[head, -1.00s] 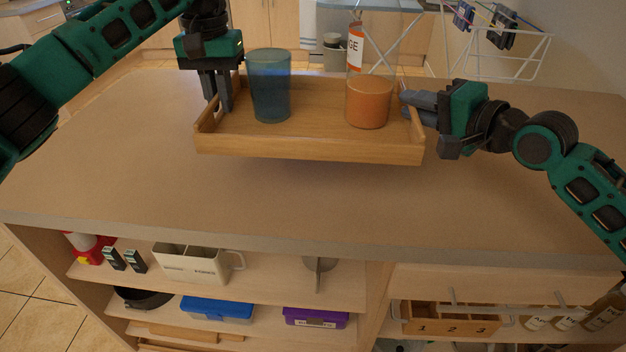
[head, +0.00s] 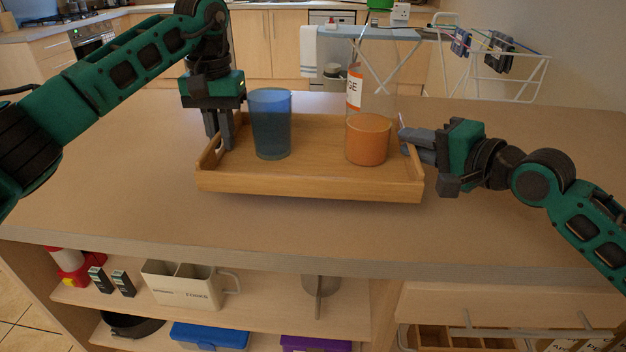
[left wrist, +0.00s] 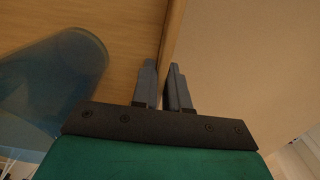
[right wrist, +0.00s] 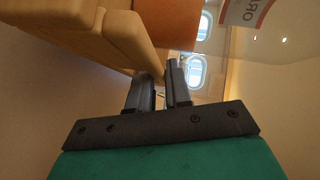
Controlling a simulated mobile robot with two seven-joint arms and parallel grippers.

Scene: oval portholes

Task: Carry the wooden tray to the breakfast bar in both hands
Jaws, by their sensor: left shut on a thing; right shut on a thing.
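The wooden tray (head: 310,186) is level in the head view, over the brown counter. A shadow lies under its front edge; I cannot tell whether it touches the counter. A blue see-through tumbler (head: 271,125) stands upright at its left, and an orange tumbler (head: 367,140) stands at its right. My left gripper (head: 220,135) is shut on the tray's left end; its wrist view shows the tray edge at the fingers (left wrist: 163,85). My right gripper (head: 408,140) is shut on the tray's right end wall, also seen in its wrist view (right wrist: 128,40).
A clear bottle with an orange-and-white label (head: 354,90) stands behind the orange tumbler, its base hidden. The counter (head: 130,190) is bare left of and in front of the tray. Shelves below hold a cream caddy (head: 185,287). A drying rack (head: 490,60) stands behind.

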